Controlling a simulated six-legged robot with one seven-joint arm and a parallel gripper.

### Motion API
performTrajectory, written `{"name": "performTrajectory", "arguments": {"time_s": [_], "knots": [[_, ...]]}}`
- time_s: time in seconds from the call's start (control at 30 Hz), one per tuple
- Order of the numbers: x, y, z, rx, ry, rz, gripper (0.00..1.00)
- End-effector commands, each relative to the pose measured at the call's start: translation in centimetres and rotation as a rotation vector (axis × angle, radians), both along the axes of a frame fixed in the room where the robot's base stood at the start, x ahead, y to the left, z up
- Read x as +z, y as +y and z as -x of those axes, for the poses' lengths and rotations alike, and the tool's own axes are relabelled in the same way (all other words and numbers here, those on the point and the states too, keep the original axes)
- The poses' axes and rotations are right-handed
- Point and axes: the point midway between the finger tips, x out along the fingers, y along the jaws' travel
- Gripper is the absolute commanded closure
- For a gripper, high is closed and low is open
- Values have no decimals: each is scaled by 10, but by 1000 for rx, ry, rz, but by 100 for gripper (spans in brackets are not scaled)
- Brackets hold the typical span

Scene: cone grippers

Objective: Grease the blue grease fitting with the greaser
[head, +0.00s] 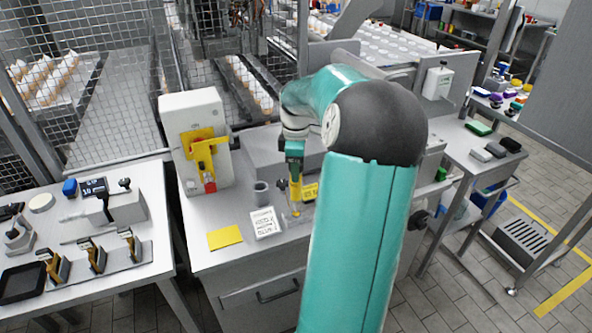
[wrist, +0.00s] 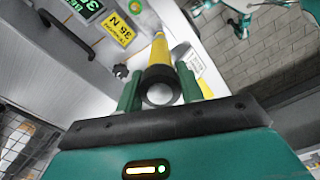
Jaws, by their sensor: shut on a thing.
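My gripper (head: 294,160) is shut on the greaser, a yellow tool (head: 295,190) with a dark round end. The greaser hangs below the fingers, over the middle bench. In the wrist view, my green fingers (wrist: 160,90) flank the dark end of the greaser, and its yellow body (wrist: 159,50) tapers away toward the bench. I cannot make out a blue grease fitting in either view. The greaser's tip and what lies beneath it are too small to tell.
The middle bench holds a white box (head: 192,115) with a yellow bracket, a grey cup (head: 261,190), a printed card (head: 264,222) and a yellow sheet (head: 225,238). A yellow label (wrist: 116,30) is near the greaser. The left table (head: 75,225) carries fixtures.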

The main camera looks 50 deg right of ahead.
Motion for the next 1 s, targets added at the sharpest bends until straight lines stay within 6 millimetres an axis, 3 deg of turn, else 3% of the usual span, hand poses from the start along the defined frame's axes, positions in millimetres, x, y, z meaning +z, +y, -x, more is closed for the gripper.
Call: {"name": "performTrajectory", "arguments": {"time_s": [1.0], "knots": [[50, 0, 0, 1, 1, 1, 90]]}}
